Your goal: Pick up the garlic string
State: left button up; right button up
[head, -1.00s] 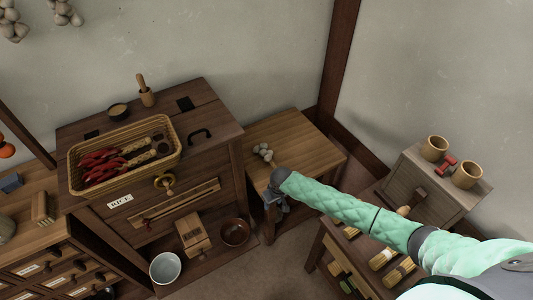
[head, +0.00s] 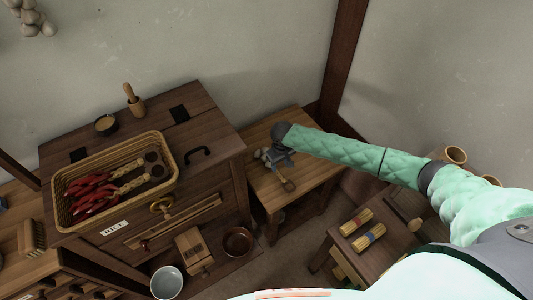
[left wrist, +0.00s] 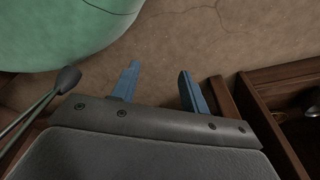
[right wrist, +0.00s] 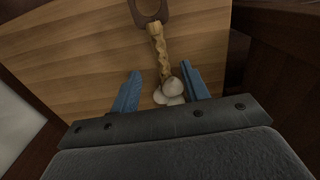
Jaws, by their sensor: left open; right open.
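The garlic string (head: 262,155) lies on the small wooden table (head: 315,171), partly hidden by my right gripper (head: 279,158) in the head view. My right gripper (right wrist: 161,72) is open above the table. In that view its blue fingers appear on either side of the bulbs and lower braid; I cannot tell the height gap. My left gripper (left wrist: 159,70) is open and empty above the floor.
A wicker basket (head: 168,190) of red chilli strings sits on the dark chest (head: 205,135) at left. The wall and a dark post (head: 342,55) stand behind the table. A lower stand (head: 335,232) with bundles is at right. More garlic (head: 35,24) hangs upper left.

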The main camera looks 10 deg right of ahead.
aim_at(279, 172)
jog(key=shift+f+b, duration=0.3)
jog(key=shift+f, duration=0.15)
jog(key=shift+f+b, duration=0.25)
jog(key=shift+b, duration=0.05)
jog(key=shift+f+b, duration=0.4)
jog(key=shift+b, duration=0.1)
jog(key=shift+f, duration=0.2)
jog(key=shift+f+b, duration=0.2)
jog(key=shift+b, duration=0.15)
jog(key=f+b, duration=0.2)
jog(key=b, duration=0.1)
jog(key=f+b, duration=0.2)
jog(key=shift+w+a+f, duration=0.1)
jog(key=shift+w+a, duration=0.05)
jog(key=shift+w, duration=0.1)
jog(key=shift+f, duration=0.15)
pick_arm(q)
jog(key=w+d+r, duration=0.2)
jog(key=w+r, duration=0.2)
jog(key=r, duration=0.2)
jog(key=w+d+r, duration=0.3)
jog(key=w+r, duration=0.1)
jog(key=r, duration=0.2)
jog(key=shift+w+d+r+g, duration=0.25)
jog(key=shift+d+g, duration=0.05)
pick_arm(e)
grip_shut()
